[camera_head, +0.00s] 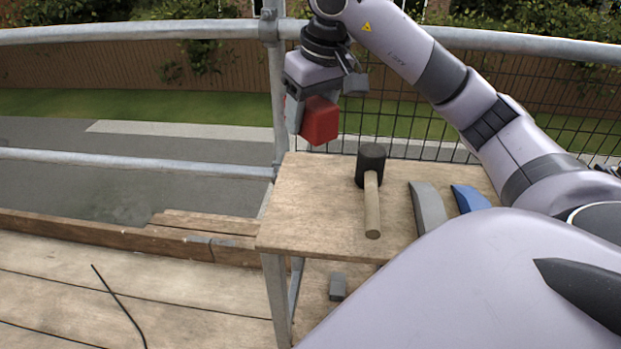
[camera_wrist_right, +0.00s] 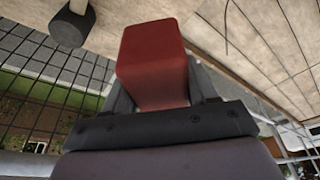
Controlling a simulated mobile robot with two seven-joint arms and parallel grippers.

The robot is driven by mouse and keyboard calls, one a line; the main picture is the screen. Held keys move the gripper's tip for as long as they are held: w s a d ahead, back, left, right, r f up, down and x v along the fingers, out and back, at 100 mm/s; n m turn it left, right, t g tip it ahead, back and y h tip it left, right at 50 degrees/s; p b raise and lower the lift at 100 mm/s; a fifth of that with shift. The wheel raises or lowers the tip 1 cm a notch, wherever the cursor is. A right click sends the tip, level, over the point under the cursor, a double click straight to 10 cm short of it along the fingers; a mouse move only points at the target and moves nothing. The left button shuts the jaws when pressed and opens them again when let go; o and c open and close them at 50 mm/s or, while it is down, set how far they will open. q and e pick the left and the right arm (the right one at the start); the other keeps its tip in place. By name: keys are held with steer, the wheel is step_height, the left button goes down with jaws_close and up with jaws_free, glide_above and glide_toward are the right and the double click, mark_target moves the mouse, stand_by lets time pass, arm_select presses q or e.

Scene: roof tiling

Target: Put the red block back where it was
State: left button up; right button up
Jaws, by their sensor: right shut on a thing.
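The red block (camera_head: 320,121) is held in my right gripper (camera_head: 304,118), above and just beyond the back left corner of the wooden table (camera_head: 310,215). In the right wrist view the red block (camera_wrist_right: 152,62) sits between the two fingers of the gripper (camera_wrist_right: 155,95). The block is clear of the tabletop and touches nothing else that I can see. My left gripper is not in view.
A mallet with a black head (camera_head: 370,165) lies on the table, with a grey curved piece (camera_head: 428,206) and a blue curved piece (camera_head: 470,198) to its right. A metal guardrail (camera_head: 140,33) and upright pole run behind. The table's left part is clear. A small grey block (camera_head: 338,287) is below.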

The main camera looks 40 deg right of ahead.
steer(key=b, duration=0.3)
glide_above(307, 209)
steer(key=s, duration=0.1)
step_height(307, 209, down, 14)
steer(key=shift+a+r, duration=0.1)
steer(key=shift+f, duration=2.55)
steer(key=shift+f+b, duration=0.15)
steer(key=shift+b, duration=0.2)
steer(key=o, duration=1.5)
steer(key=shift+r, duration=0.2)
